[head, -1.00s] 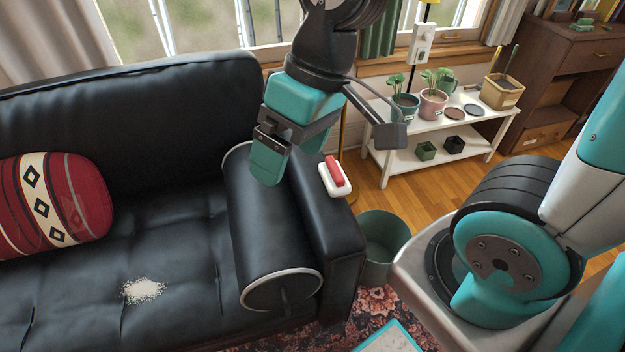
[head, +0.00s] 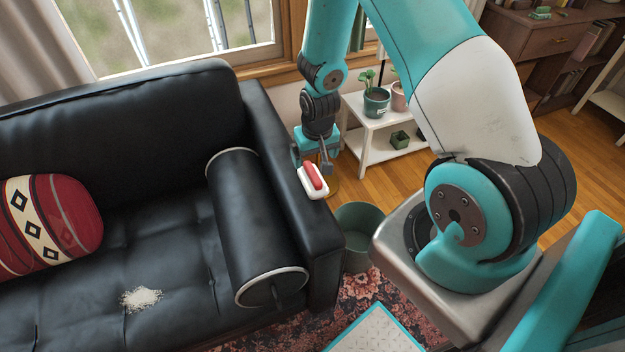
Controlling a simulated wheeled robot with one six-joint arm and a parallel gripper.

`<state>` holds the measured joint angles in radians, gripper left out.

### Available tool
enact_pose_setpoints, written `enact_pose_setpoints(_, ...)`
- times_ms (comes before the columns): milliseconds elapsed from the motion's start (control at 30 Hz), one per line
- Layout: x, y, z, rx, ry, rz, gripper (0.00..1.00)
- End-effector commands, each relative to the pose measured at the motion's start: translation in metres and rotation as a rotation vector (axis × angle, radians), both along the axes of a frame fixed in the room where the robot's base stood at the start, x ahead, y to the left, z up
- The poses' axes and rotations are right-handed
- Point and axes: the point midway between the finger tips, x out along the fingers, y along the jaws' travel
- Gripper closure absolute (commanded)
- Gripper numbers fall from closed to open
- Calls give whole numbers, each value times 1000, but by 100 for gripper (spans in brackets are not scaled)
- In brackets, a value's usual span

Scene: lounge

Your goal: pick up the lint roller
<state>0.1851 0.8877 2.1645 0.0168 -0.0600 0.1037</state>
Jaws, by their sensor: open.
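A small red-and-white object (head: 313,181), which I take for the lint roller, lies on top of the black sofa's right armrest (head: 283,150). Its red part is long and rounded and rests on a white base; finer detail is too small to tell. My gripper (head: 312,165) is just behind it in the picture, pointing down, with its fingers apart and nothing seen between them. The lower fingertips are partly hidden by the object and the armrest, and I cannot tell whether they touch it.
A black bolster (head: 245,225) lies against the armrest. A patch of white crumbs (head: 141,298) and a red patterned cushion (head: 45,225) are on the seat. A green bin (head: 358,235) stands right of the armrest. A white plant shelf (head: 372,150) stands behind.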

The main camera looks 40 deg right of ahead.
Motion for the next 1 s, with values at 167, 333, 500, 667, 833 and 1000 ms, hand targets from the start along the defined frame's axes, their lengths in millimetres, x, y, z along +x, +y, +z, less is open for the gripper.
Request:
enact_pose_setpoints(167,5,-1,-34,2,2,0,8)
enact_pose_setpoints(333,7,-2,-48,1,1,0,8)
enact_pose_setpoints(500,9,-2,-63,2,2,0,8)
enact_pose_setpoints(667,13,-4,-88,2,2,0,8)
enact_pose_setpoints(833,15,-4,-99,1,0,1,8)
enact_pose_setpoints(1000,15,-4,-100,1,0,1,8)
